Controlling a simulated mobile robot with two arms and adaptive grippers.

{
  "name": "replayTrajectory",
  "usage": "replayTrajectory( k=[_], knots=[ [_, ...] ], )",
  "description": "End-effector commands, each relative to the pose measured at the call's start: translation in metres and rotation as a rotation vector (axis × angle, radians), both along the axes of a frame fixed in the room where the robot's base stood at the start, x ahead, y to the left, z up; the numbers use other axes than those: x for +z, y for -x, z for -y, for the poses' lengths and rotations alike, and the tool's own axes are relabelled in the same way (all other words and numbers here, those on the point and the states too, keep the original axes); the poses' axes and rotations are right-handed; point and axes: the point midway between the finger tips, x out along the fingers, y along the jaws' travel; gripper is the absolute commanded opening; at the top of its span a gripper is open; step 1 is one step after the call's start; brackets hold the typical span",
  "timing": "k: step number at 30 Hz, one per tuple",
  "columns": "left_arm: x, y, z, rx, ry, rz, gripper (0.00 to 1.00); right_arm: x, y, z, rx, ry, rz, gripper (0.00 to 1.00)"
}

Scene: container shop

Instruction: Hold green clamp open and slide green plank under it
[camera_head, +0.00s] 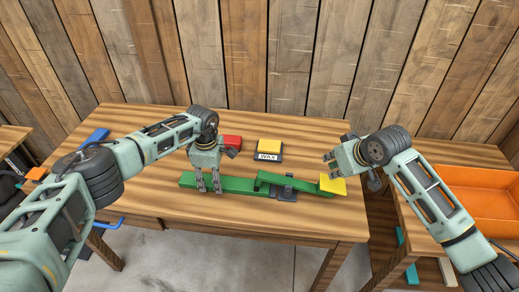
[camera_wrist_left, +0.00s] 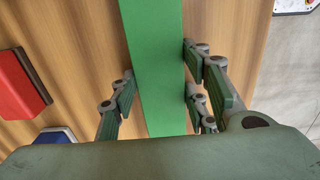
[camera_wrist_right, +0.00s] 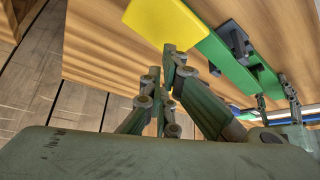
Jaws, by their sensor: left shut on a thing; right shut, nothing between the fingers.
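The green plank (camera_head: 235,186) lies lengthwise on the table. My left gripper (camera_head: 208,190) is shut across it, and the plank also runs between the fingers in the left wrist view (camera_wrist_left: 155,60). The green clamp (camera_head: 305,188) stands to the right, with a dark base (camera_head: 284,190) and a yellow pad (camera_head: 333,185) at its right end. The plank's right end is close to the clamp's left tip; I cannot tell whether it is under it. My right gripper (camera_head: 328,160) is shut and empty by the yellow pad, its fingertips overlapping the pad's edge in the right wrist view (camera_wrist_right: 168,50); contact is unclear.
A red block (camera_head: 232,142) and a yellow-topped block marked WAX (camera_head: 269,150) sit behind the plank. An orange bin (camera_head: 480,190) stands at the right. Blue items lie at the table's left. The table's front strip is clear.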

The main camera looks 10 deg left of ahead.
Motion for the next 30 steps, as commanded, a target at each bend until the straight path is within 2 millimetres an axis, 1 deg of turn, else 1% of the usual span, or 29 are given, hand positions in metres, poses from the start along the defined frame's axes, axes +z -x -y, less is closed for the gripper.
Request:
replayTrajectory(
  k=[1,21,30],
  knots=[
    [0.001,-0.001,0.005,-0.003,0.008,0.003,0.1,0.005,-0.001,0.0,0.0,-0.001,0.002,0.0],
    [0.002,-0.002,0.005,-0.003,0.011,0.005,0.1,0.052,-0.001,0.0,0.0,-0.002,0.003,0.0],
    [0.003,-0.002,0.006,-0.003,0.012,0.006,0.1,0.056,0.0,0.0,0.0,-0.001,0.002,0.0]
  ],
)
